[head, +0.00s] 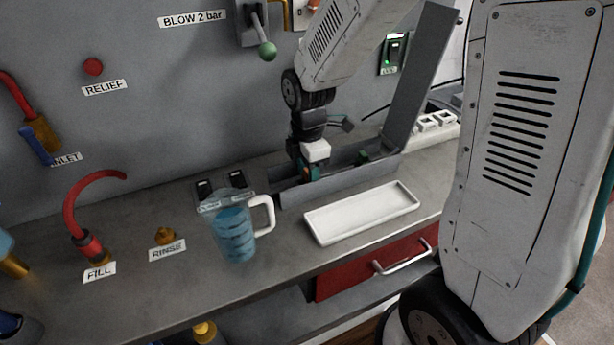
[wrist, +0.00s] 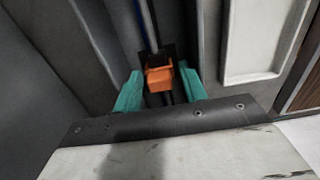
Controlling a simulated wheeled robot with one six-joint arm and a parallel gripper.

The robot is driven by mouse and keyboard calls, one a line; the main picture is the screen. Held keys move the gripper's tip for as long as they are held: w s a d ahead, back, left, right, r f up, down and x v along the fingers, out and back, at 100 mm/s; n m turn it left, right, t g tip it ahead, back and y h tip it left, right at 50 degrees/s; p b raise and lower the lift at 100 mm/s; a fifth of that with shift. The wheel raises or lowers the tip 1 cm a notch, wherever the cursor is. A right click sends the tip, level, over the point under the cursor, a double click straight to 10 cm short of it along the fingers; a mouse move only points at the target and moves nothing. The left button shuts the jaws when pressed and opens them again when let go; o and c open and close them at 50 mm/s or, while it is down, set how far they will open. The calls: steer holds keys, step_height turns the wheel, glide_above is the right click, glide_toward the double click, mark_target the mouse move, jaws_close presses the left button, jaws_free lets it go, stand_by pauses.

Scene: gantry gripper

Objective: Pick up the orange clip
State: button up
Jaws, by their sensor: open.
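The orange clip (wrist: 160,77) shows in the wrist view, on a dark part inside a grey trough (head: 292,197), just ahead of my gripper. My gripper (wrist: 158,88) has teal fingers, which stand apart on the left and right of the clip. A gap shows between each finger and the clip, and whether the clip sits at the fingers' depth I cannot tell. In the head view my gripper (head: 312,173) points down into the trough. There the clip is hidden behind the gripper and the trough's front wall.
A white tray (head: 322,240) lies in front of the trough. A clear jug (head: 233,232) of blue liquid stands to its left. The trough's raised grey lid (head: 424,75) stands to the right of my arm. Open bench shows around the RINSE label (head: 167,252).

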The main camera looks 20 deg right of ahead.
steer(key=c, duration=0.7)
